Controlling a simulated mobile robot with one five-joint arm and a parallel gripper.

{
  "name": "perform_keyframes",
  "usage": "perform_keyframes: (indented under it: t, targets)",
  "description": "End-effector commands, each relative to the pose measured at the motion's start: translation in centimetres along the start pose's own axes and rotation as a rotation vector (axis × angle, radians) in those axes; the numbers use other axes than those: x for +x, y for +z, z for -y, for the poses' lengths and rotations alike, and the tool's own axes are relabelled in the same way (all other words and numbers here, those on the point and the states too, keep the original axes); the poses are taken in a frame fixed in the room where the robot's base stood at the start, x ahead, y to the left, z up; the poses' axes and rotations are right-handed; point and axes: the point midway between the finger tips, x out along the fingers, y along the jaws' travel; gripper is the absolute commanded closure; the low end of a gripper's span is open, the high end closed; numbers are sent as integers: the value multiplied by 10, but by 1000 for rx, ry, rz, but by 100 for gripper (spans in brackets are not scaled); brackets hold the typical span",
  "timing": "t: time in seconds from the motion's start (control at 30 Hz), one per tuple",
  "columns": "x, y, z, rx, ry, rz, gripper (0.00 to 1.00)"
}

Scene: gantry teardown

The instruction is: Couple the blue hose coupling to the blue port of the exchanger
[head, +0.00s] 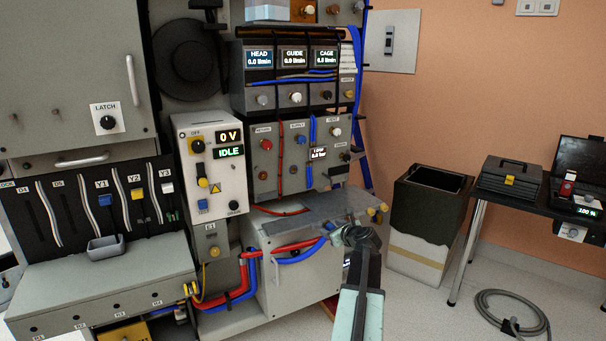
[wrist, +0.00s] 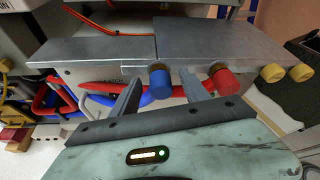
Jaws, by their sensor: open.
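The blue coupling (wrist: 160,82) is a short blue cylinder at the front edge of the exchanger's grey top (wrist: 200,42) in the wrist view. A blue hose (wrist: 104,99) runs towards it from the left. My gripper (wrist: 162,92) is open, with one finger on each side of the blue coupling's lower part in the picture; I cannot tell if they touch it. In the head view my gripper (head: 348,234) is at the exchanger's (head: 300,275) right front edge and hides the coupling. Whether the coupling is seated on the blue port cannot be seen.
A red coupling (wrist: 223,80) sits just right of the right finger, with a red hose (wrist: 110,87) behind. Two yellow caps (wrist: 273,72) (wrist: 300,73) are farther right. A dark open bin (head: 428,205) stands right of the exchanger. Clear floor lies in front of the bin.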

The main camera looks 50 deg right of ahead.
Motion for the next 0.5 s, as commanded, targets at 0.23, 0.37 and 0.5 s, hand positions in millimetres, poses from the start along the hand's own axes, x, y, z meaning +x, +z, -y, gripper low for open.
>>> perform_keyframes:
  t: [0.23, 0.37, 0.5]
  targets:
    - [-1, 0, 0, 0, -1, 0, 77]
    - [-1, 0, 0, 0, -1, 0, 100]
    - [-2, 0, 1, 1, -1, 0, 100]
